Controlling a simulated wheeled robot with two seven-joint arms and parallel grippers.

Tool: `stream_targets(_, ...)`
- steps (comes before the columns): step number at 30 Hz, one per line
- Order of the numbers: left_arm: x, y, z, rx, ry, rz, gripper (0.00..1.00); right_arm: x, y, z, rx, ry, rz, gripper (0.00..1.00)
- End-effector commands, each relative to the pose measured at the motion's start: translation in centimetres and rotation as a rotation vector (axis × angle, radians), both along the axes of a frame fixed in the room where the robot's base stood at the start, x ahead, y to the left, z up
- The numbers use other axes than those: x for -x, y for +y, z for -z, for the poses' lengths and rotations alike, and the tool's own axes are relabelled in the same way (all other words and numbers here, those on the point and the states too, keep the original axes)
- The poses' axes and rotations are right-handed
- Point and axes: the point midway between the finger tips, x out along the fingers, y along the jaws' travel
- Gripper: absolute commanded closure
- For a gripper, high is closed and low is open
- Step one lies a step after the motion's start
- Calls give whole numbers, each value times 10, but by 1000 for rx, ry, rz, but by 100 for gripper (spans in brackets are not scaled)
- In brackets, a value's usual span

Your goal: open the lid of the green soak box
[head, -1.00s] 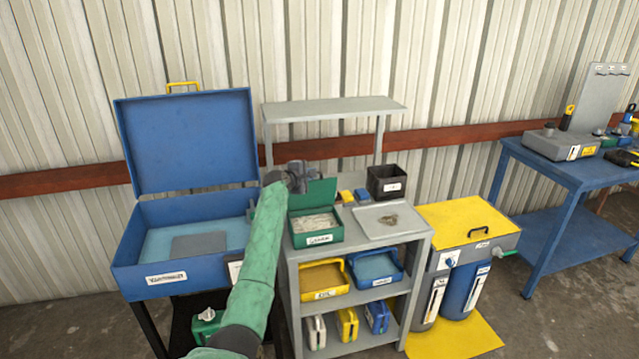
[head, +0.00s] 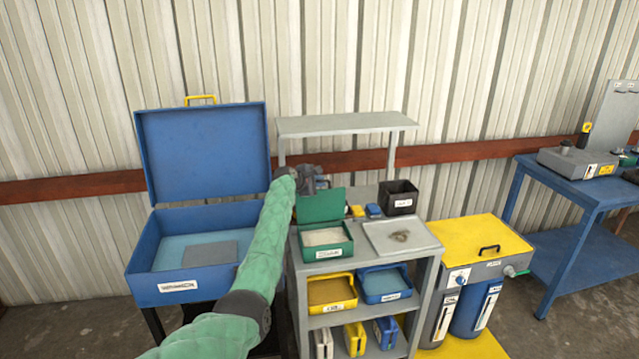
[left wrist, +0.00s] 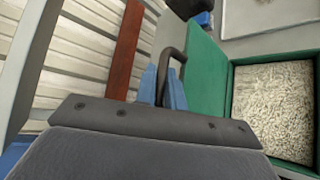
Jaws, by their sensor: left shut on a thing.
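The green soak box (head: 345,247) stands on top of the grey shelf unit, with pale, rough contents inside. Its green lid (head: 320,206) stands raised at the back of the box, and the box is open. The lid also shows in the left wrist view (left wrist: 205,85). My left gripper (head: 316,182) is behind the lid's upper edge. In the left wrist view its blue fingers (left wrist: 163,88) are closed at the lid's dark curved handle (left wrist: 173,56). My right gripper is not in view.
A grey tray (head: 385,240) lies right of the green box, with a black bin (head: 398,185) behind it. A large blue washer (head: 205,285) with raised lid stands left. A yellow-topped unit (head: 455,235) stands right. A grey upper shelf (head: 345,122) is above.

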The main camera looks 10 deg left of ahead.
Motion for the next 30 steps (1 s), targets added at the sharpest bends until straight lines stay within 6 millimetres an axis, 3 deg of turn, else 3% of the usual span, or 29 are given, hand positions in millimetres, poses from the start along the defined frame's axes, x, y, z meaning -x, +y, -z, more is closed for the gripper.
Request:
stream_targets(4, 0, 0, -1, 1, -1, 0, 100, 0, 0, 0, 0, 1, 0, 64)
stream_targets(5, 0, 0, -1, 1, -1, 0, 84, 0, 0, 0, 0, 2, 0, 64)
stream_targets(7, 0, 0, -1, 1, -1, 0, 70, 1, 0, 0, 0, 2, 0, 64)
stream_targets(8, 0, 0, -1, 1, -1, 0, 67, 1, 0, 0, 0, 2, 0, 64)
stream_targets(22, 10, 6, -2, 1, -1, 0, 67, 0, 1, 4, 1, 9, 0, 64)
stream_targets(30, 35, 23, -16, 0, -3, -1, 67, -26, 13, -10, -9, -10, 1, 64)
